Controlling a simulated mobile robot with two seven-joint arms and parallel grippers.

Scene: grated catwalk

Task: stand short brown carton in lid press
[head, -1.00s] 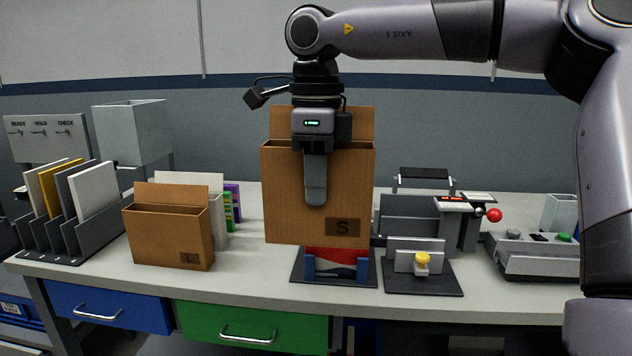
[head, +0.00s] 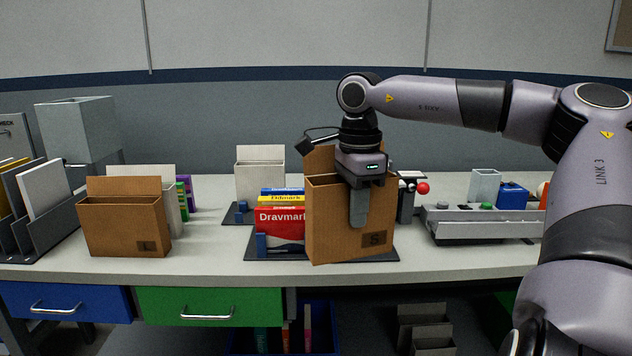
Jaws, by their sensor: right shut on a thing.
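The short brown carton (head: 335,225), marked S, is open at the top with its back flap up. My right gripper (head: 359,215) is shut on it from above, with one finger down the outside of its front face. The carton is upright, turned slightly, in front of the lid press. Only the press's red ball handle (head: 423,188) and a dark upright (head: 405,205) show beside the carton; the rest of the press is hidden. I cannot tell whether the carton's bottom touches anything. My left gripper is not in view.
A rack of colourful boxes (head: 281,222) stands close left of the carton. A larger brown carton (head: 125,230) marked L is further left. A pale carton (head: 260,175) stands behind.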

